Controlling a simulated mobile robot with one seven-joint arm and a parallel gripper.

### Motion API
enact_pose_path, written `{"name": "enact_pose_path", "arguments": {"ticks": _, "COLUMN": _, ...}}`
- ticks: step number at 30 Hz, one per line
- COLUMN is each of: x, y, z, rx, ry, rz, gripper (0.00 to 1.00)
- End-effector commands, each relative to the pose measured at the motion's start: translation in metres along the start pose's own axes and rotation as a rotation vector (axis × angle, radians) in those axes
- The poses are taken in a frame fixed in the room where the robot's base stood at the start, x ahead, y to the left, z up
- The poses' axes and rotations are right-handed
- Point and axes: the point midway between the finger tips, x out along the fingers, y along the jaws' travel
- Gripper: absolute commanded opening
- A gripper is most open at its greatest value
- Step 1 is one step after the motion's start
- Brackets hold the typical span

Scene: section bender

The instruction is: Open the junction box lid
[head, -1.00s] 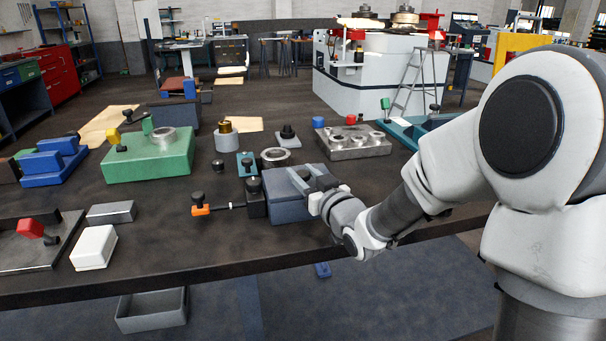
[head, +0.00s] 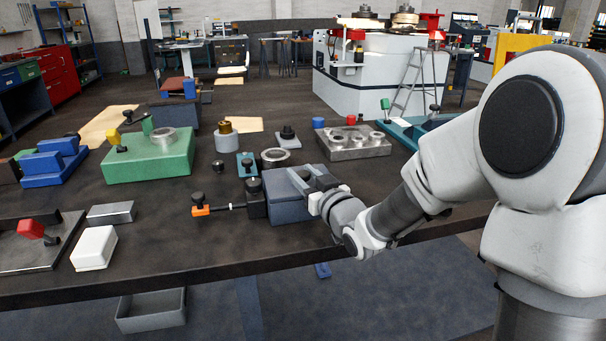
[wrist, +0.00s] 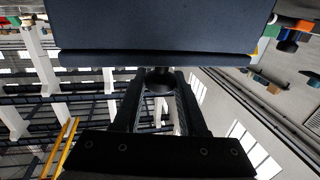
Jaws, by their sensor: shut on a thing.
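The junction box (head: 287,207) is a dark blue-grey box near the table's front edge in the head view. Its lid (head: 283,183) lies on top and looks closed. My gripper (head: 314,181) reaches in from the right at the lid's right side. In the wrist view the lid (wrist: 150,59) shows as a dark slab with a lip across the top. Below the lip, the fingers of my gripper (wrist: 159,84) are shut on a small dark round knob (wrist: 158,75) at the lid's edge. My gripper hides part of the box's right side in the head view.
A black clamp with an orange-ended rod (head: 202,210) stands close to the box's left. A steel ring (head: 275,157) and a metal block with round holes (head: 352,142) stand behind it. A green fixture (head: 150,160) is further left. The table's front edge (head: 200,277) is close.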

Motion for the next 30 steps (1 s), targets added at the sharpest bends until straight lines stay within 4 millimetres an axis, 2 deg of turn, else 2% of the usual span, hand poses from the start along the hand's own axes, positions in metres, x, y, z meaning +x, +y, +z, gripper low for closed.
{"name": "enact_pose_path", "arguments": {"ticks": 8, "x": 0.004, "y": 0.0, "z": -0.015, "rx": 0.014, "ry": -0.064, "rz": -0.001, "gripper": 0.0}}
{"name": "enact_pose_path", "arguments": {"ticks": 30, "x": 0.026, "y": 0.005, "z": -0.049, "rx": 0.097, "ry": -0.421, "rz": -0.001, "gripper": 0.0}}
